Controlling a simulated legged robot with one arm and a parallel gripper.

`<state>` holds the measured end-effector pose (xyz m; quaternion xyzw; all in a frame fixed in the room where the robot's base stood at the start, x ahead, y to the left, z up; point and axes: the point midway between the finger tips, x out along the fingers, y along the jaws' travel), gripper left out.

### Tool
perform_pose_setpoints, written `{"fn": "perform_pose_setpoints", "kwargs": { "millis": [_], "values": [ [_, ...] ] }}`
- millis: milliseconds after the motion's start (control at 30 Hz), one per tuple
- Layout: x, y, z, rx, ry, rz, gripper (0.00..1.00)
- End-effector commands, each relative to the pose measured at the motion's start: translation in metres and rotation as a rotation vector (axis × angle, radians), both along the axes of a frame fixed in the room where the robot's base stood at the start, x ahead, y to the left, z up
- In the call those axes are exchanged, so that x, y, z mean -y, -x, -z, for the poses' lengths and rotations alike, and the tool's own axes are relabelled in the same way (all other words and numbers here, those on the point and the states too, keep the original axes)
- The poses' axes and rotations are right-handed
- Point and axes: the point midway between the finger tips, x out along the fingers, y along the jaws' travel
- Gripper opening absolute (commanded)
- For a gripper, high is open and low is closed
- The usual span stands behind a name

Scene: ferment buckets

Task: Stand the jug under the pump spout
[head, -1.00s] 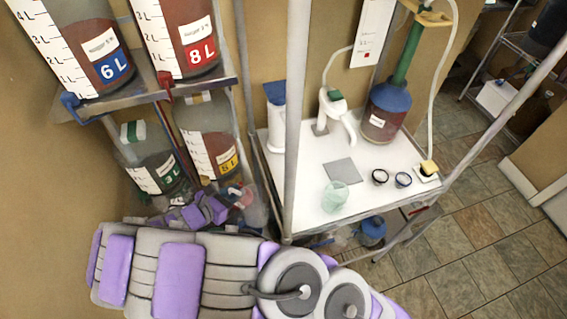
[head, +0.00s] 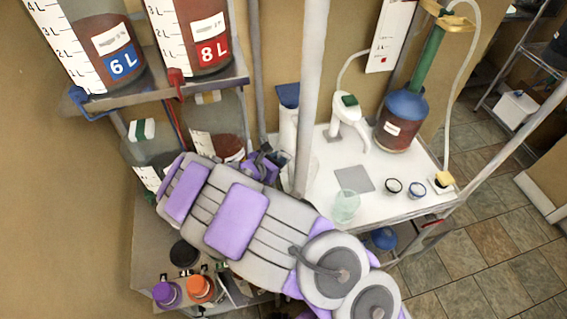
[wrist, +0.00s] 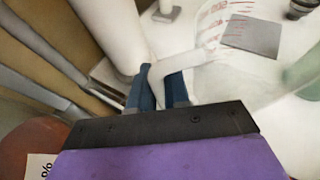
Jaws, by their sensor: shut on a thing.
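The clear jug with red markings (wrist: 212,82) fills the upper right of the wrist view. My gripper (wrist: 160,88) has its blue fingers shut on the jug's pale handle.
A grey post (head: 311,90) rises at the table's left front. A green glass (head: 346,207) stands before the pad, with two small dark-rimmed cups (head: 394,187) to the right. A blue-topped carboy (head: 400,122) stands right of the pump. Shelved buckets (head: 197,35) are at left.

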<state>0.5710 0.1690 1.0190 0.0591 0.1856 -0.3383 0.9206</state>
Motion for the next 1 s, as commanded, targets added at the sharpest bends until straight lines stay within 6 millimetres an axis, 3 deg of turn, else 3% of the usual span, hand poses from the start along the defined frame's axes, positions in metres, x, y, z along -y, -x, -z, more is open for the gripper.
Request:
{"fn": "perform_pose_setpoints", "kwargs": {
  "millis": [200, 400, 633, 667, 700, 900, 1000],
  "values": [
    [0.013, -0.013, 0.0, 0.001, 0.0, 0.004, 0.0],
    [0.007, -0.011, 0.035, -0.005, 0.004, -0.001, 0.0],
    [0.006, -0.011, 0.036, 0.0, 0.002, 0.001, 0.0],
    [0.007, -0.011, 0.036, 0.0, 0.002, 0.001, 0.19],
    [0.007, -0.011, 0.036, -0.001, 0.001, 0.0, 0.22],
    [0.009, -0.011, 0.035, 0.0, 0.0, 0.0, 0.42],
    [0.009, -0.011, 0.035, 0.0, 0.0, 0.0, 0.42]
  ]
}}
